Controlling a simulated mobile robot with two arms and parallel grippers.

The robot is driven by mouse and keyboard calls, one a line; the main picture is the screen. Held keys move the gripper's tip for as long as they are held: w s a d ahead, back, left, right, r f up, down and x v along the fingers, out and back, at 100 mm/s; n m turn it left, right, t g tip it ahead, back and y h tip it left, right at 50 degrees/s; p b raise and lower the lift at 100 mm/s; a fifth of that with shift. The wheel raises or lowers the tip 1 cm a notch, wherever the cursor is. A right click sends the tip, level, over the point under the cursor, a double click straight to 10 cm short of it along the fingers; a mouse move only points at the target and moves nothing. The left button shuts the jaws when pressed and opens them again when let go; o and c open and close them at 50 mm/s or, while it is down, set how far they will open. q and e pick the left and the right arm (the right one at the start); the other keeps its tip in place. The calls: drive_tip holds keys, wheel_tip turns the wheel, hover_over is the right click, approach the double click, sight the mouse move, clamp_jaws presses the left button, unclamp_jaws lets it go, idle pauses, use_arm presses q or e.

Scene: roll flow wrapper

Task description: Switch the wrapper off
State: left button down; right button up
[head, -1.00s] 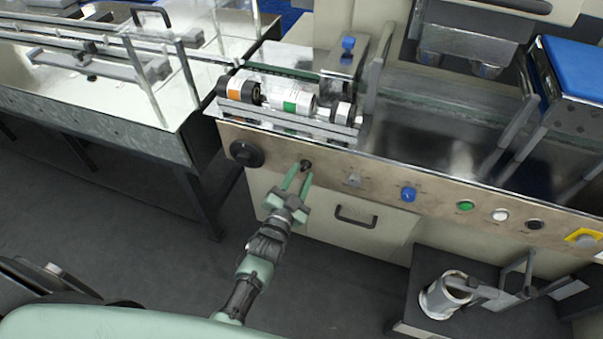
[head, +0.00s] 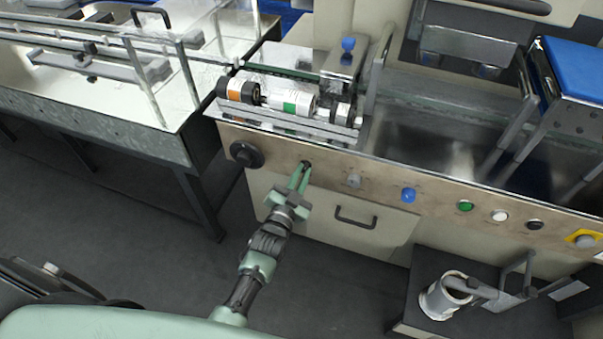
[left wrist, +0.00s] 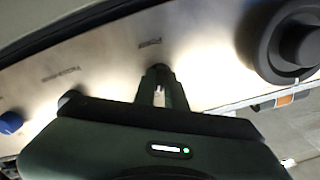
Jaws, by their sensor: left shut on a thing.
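The wrapper's front panel (head: 380,186) runs across the head view with a row of controls. My left gripper (head: 303,170) is shut on a small dark knob (head: 306,163) near the panel's left end. In the left wrist view my gripper's fingers (left wrist: 161,86) meet at the small dark knob (left wrist: 159,70) below a label too blurred to read. The fingers hide most of the knob, so its setting cannot be told. My right gripper is not in view.
A large black knob (head: 246,153) sits left of the gripped one. To its right are a grey knob (head: 353,180), a blue knob (head: 408,194), and green (head: 465,206), white and black buttons. A yellow-backed button (head: 585,240) is far right. Rollers (head: 290,100) lie above the panel.

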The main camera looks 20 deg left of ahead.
use_arm(q)
drive_tip(key=n+p, duration=0.1)
drive_tip(key=n, duration=0.4)
drive_tip(key=shift+n, duration=0.3)
drive_tip(key=n, duration=0.5)
drive_tip(key=shift+f+n, duration=0.1)
drive_tip(key=shift+n, duration=0.3)
drive_tip(key=c, duration=1.5)
unclamp_jaws()
drive_tip(key=shift+o, duration=0.2)
drive_tip(key=shift+s, duration=0.1)
drive_tip(key=s, duration=0.7)
drive_tip(key=shift+s, duration=0.35)
drive_tip(key=shift+a, duration=0.1)
